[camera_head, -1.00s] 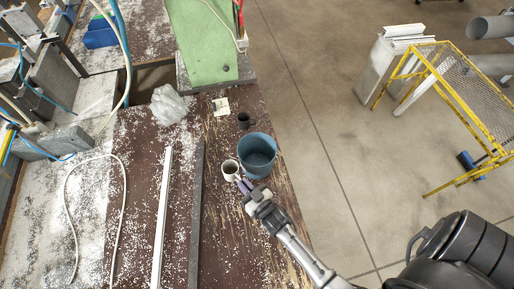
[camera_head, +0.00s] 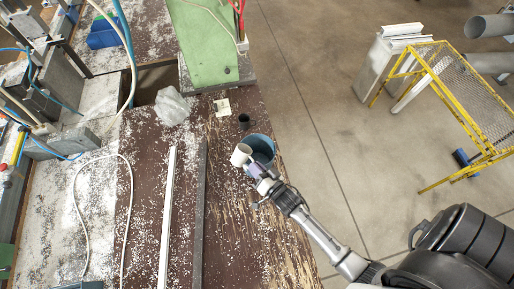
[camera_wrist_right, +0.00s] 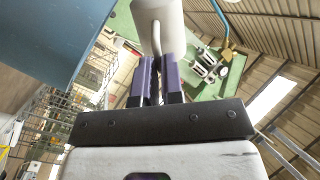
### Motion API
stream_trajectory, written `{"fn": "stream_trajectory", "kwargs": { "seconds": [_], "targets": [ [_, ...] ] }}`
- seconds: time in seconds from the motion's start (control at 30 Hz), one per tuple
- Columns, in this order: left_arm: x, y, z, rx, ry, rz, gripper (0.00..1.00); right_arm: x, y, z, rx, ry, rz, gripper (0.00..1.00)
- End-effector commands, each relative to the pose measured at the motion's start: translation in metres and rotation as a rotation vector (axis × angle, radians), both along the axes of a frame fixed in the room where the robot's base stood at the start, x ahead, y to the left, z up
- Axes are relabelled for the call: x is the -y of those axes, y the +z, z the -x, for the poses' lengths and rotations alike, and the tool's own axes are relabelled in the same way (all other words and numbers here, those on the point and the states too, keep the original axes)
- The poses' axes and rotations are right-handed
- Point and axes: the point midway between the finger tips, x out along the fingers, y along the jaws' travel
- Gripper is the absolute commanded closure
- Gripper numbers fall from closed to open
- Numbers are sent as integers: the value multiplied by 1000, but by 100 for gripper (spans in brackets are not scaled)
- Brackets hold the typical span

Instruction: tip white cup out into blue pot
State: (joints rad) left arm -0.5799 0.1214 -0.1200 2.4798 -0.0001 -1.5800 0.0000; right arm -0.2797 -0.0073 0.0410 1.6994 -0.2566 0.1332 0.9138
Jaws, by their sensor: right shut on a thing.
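The white cup (camera_head: 240,154) is off the bench at the left rim of the blue pot (camera_head: 263,145), overlapping that rim in the head view. It looks tilted, and its inside is hidden from me. My right gripper (camera_head: 255,170) is shut on the cup's handle side. In the right wrist view the purple fingers (camera_wrist_right: 160,78) pinch the handle below the white cup (camera_wrist_right: 158,20). The blue pot (camera_wrist_right: 45,35) fills the upper left there. The pot stands on the brown bench, partly covered by the cup and gripper. My left gripper is not in view.
A dark mug (camera_head: 245,121) stands just behind the pot. A white card (camera_head: 222,106) and a clear plastic bag (camera_head: 171,106) lie farther back, before the green machine (camera_head: 208,45). Long metal profiles (camera_head: 167,215) lie left of the pot on the bench (camera_head: 235,225).

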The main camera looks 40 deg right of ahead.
Motion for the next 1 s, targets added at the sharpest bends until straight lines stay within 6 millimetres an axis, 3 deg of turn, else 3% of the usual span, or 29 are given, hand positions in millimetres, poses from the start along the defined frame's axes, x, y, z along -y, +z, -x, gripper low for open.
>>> {"fn": "stream_trajectory", "kwargs": {
  "seconds": [0.23,0.5,1.0],
  "targets": [
    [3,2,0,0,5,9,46,5,7,0,-2,1,-159,100],
    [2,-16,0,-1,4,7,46,7,-7,0,-4,2,-327,100],
    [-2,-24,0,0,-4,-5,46,9,-10,0,-5,3,-475,100]
  ]
}}
